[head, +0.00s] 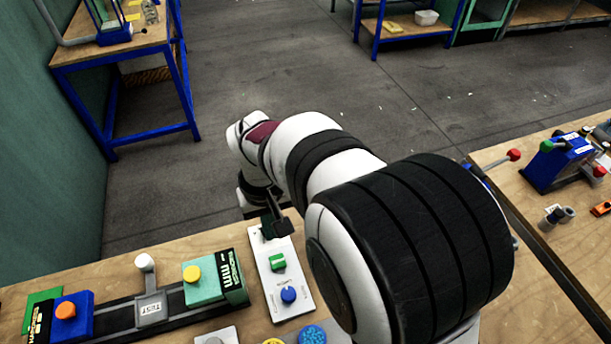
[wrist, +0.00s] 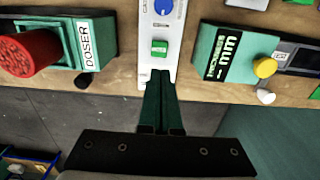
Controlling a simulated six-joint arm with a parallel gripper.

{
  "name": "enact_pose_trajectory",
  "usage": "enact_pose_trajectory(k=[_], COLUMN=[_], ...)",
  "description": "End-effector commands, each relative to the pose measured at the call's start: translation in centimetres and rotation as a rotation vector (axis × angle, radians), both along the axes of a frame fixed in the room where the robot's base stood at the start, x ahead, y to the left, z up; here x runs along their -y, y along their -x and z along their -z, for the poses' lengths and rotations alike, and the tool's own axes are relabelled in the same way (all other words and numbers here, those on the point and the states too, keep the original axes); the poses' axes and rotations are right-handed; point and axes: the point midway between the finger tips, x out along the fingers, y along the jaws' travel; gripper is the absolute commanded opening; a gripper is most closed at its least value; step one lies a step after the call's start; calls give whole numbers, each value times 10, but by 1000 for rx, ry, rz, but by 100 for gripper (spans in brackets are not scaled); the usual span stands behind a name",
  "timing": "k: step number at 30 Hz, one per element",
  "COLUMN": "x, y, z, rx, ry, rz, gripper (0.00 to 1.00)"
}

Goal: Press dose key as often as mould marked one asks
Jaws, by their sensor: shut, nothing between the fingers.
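A white panel (head: 262,268) on the bench bears a green key (head: 277,262) and a blue knob (head: 288,295). In the wrist view the green key (wrist: 159,47) lies just beyond my fingertips (wrist: 160,76). My gripper (head: 272,230) is shut and empty, over the panel's far end, apart from the key in the picture. A green unit labelled DOSER (wrist: 92,42) with a red cylinder stands left of the panel in the wrist view; my arm hides it in the head view. A blue disc (head: 312,335) is cut by the bottom edge; no mould marking is readable.
A green gauge marked mm (head: 215,283) with a yellow button stands left of the panel. Beside it are a TEST lever (head: 150,308) and a blue block (head: 68,315) with an orange knob. Another bench (head: 560,225) carries a blue device at right.

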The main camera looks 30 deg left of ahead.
Motion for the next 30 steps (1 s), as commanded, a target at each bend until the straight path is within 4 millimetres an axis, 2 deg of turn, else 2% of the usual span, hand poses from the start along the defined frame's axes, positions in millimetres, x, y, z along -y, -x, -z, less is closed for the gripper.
enact_pose_trajectory(k=[9, 15, 20, 30], x=[1, 1, 0, 1], y=[1, 0, 0, 0], z=[70, 100, 110, 112], rx=[-3, -1, 0, 0], ry=[4, 2, 0, 0], rz=[1, 2, 1, 1], gripper=[0, 0, 0, 0])
